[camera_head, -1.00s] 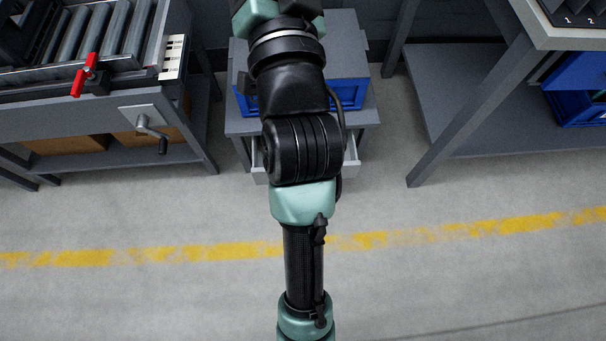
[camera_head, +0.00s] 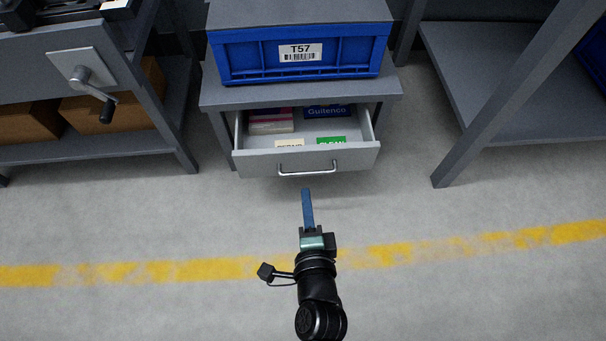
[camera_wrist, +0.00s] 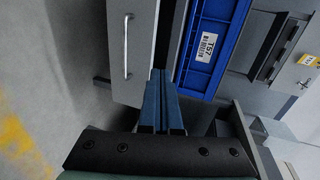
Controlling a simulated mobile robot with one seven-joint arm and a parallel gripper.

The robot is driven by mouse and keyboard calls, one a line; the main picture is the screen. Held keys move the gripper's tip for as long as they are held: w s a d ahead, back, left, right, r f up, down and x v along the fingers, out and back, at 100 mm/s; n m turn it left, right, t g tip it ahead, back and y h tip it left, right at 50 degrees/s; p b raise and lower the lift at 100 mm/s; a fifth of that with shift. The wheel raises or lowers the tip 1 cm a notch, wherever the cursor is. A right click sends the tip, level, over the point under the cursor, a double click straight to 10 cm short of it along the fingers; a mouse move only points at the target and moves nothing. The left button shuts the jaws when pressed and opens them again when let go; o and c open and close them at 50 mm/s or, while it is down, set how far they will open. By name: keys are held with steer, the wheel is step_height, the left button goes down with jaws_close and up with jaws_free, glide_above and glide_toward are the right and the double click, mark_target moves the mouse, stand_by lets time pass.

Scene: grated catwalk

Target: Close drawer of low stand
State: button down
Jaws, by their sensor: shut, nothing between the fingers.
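The low stand (camera_head: 217,101) is grey and stands at the top middle of the head view. Its drawer (camera_head: 345,160) is pulled out, with a silver bar handle (camera_head: 307,170) on the front. Several boxes or packets lie inside it. My gripper (camera_head: 306,190) is shut and empty, its blue fingers pointing at the drawer front from just below the handle in the picture, apart from it. In the wrist view the drawer front (camera_wrist: 143,62) and its handle (camera_wrist: 126,48) show sideways, left of my shut fingers (camera_wrist: 159,80).
A blue crate (camera_head: 240,68) labelled T57 sits on the stand. A workbench with a crank (camera_head: 83,77) stands at left, with cardboard boxes (camera_head: 118,100) below. A grey table leg (camera_head: 490,110) stands at right. The floor in front is clear, with a yellow line (camera_head: 430,248).

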mark_target(302, 153)
steer(key=shift+m, duration=0.3)
steer(key=b+x, duration=0.2)
steer(key=x, duration=0.2)
steer(key=f+b+x, duration=0.1)
steer(key=x, duration=0.3)
steer(key=f+b+x, duration=0.1)
steer(key=b+x, duration=0.1)
steer(key=x, duration=0.2)
steer(key=shift+d+f+b, duration=0.15)
steer(key=shift+f+b, duration=0.15)
steer(key=shift+b, duration=0.05)
steer(key=shift+w+r, duration=0.15)
steer(key=shift+w, duration=0.35)
